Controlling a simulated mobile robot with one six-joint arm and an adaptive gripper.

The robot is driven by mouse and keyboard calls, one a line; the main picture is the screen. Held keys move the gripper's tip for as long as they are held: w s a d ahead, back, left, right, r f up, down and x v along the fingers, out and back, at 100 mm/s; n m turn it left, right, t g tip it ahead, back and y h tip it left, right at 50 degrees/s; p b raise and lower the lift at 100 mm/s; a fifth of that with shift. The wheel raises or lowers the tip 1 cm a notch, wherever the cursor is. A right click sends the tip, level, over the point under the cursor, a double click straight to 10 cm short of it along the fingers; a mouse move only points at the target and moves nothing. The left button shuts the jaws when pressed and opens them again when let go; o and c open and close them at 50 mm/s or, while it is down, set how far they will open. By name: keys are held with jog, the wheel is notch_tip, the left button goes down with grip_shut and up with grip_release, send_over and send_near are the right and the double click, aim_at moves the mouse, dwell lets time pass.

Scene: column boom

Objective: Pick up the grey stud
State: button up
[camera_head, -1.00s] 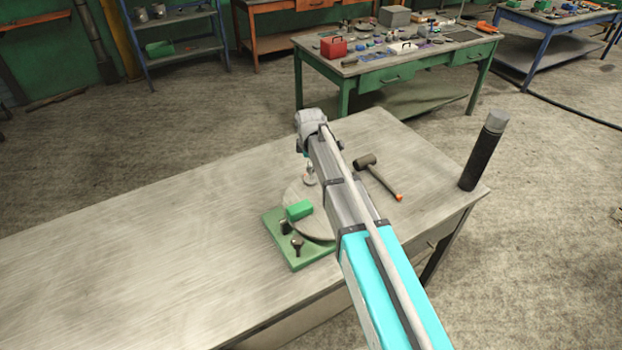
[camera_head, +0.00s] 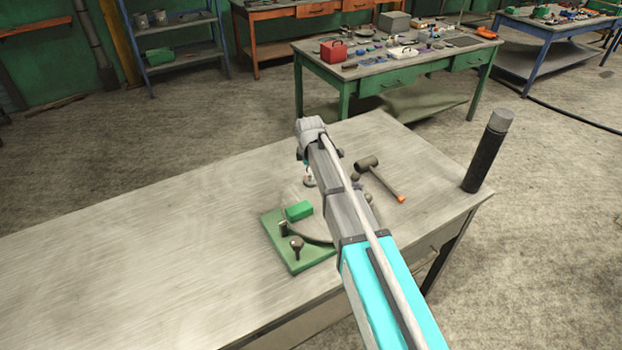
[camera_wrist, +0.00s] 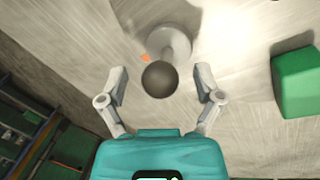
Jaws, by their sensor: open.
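The grey stud (camera_wrist: 160,79) shows in the wrist view as a dark grey ball on a short pale stem with a round flange (camera_wrist: 170,38). My gripper (camera_wrist: 161,71) is open, with one finger on each side of the ball and a gap on both sides.
A green block (camera_head: 299,210) lies at the round plate (camera_head: 316,226) on a green base (camera_head: 300,262) with dark knobs; the block also shows in the wrist view (camera_wrist: 298,82). A mallet (camera_head: 380,180) and a black cylinder (camera_head: 484,155) are to the right. The bench's left is clear.

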jog(key=shift+c, duration=0.2)
grip_shut()
dwell(0.3)
jog(key=shift+r, duration=0.15)
notch_tip(320, 180, up, 2)
jog(key=shift+r+p, duration=0.1)
jog(key=shift+p, duration=1.15)
jog(key=s+r+p, duration=1)
jog(key=s, duration=0.4)
jog(key=shift+a+r, duration=0.25)
jog(key=shift+a, duration=0.15)
